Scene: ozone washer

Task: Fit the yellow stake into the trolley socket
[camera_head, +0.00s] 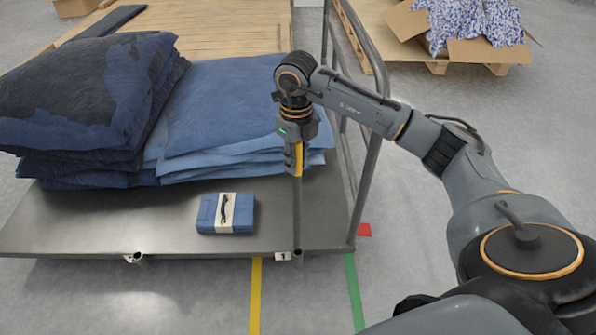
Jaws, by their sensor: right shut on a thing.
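My right gripper (297,165) is shut on the yellow stake (298,158) above the trolley's front right corner area. The stake stands about upright; its yellow section shows at the fingers and a thin grey rod runs down from it. The rod's lower end reaches the front edge of the trolley deck (80,222), at the socket (298,254) beside a small label marked 1. I cannot tell whether the tip is inside the socket. Another socket (134,258) sits empty on the same edge, further left. My left gripper is not in view.
Stacked blue folded textiles (85,100) fill the deck's back. A small blue banded bundle (226,213) lies near the stake. The trolley's grey tube rail (366,170) rises just right of it. Open floor with yellow and green lines lies in front.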

